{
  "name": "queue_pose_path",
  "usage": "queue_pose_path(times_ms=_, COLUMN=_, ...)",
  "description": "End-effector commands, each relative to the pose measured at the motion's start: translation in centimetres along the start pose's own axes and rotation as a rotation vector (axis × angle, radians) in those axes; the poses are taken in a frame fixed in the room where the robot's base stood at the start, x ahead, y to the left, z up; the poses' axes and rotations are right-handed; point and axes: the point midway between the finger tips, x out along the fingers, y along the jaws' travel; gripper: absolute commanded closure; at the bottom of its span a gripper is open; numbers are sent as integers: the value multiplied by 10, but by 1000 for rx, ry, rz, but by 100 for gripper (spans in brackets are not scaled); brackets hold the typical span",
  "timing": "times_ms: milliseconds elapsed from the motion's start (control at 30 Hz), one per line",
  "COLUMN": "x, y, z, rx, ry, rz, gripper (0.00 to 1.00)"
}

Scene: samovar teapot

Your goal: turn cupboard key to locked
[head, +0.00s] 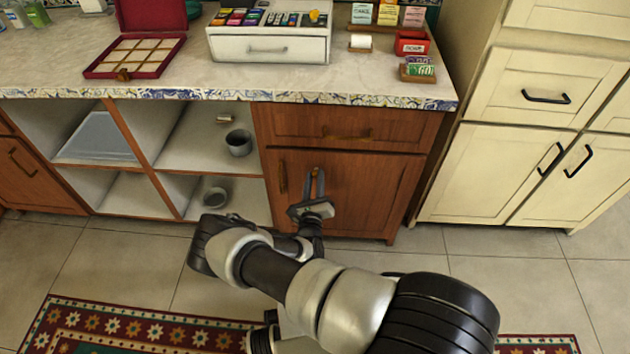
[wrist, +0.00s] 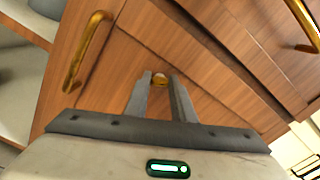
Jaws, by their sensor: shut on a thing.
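The cupboard door (head: 375,193) is reddish-brown wood, below a drawer, and looks closed. Its brass handle (head: 283,177) stands on the left side of the door and also shows in the wrist view (wrist: 87,50). The key (wrist: 159,79) is a small brass piece at the door, seen between my fingertips in the wrist view. My gripper (head: 318,172) reaches the door just right of the handle, with its fingers shut on the key. The fingers hide most of the key, and I cannot tell which way it is turned.
Open white shelves (head: 190,150) with a grey mug (head: 239,143) stand left of the cupboard. A counter (head: 230,78) holding boxes runs above. Cream cabinets (head: 510,170) stand to the right. A patterned rug (head: 130,328) lies on the tiled floor.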

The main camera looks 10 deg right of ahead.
Motion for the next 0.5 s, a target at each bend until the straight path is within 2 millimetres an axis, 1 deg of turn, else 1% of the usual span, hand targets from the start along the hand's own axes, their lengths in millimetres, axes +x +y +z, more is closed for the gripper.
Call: queue_pose_path(times_ms=500, x=0, y=2, z=-2, rx=-493, ry=0, rz=0, gripper=100)
